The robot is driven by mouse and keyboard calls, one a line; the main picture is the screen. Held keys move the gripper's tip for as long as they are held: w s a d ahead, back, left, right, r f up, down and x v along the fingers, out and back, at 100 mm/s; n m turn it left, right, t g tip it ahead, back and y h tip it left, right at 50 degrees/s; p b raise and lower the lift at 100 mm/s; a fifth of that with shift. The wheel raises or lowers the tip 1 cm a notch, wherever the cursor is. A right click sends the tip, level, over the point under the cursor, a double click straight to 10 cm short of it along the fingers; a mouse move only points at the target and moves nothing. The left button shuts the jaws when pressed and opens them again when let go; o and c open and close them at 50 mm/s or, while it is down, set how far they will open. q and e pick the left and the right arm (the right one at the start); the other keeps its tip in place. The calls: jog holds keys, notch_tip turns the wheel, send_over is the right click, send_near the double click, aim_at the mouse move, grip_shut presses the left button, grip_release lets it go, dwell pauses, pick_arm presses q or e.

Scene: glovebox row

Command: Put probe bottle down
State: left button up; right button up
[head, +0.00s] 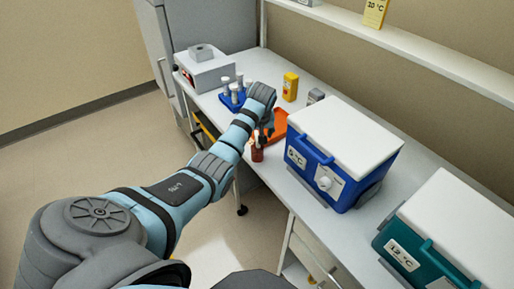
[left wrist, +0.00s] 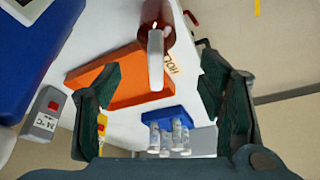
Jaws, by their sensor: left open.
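The probe bottle (head: 257,153), reddish brown, stands on the white bench near its front edge, beside the orange tray (head: 281,122). My left gripper (head: 265,131) is over the bench, close to the bottle. In its wrist view my left gripper (left wrist: 160,90) has its fingers wide apart, with nothing held between them; the orange tray (left wrist: 115,83) lies beyond. My right gripper is not in view.
A blue rack with white-capped vials (head: 232,103) stands behind the gripper, with a grey device (head: 207,72) further left. A blue cooler (head: 345,135) and a teal cooler (head: 460,225) fill the bench's right.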

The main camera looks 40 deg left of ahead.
pick_arm(q)
jog(key=x, duration=0.2)
jog(key=b+x, duration=0.1)
jog(key=x, duration=0.1)
jog(key=b+x, duration=0.1)
jog(key=x, duration=0.1)
jog(key=shift+w+d+f, duration=0.15)
jog(key=shift+f, duration=0.3)
jog(key=shift+r, duration=0.15)
jog(key=c, duration=1.5)
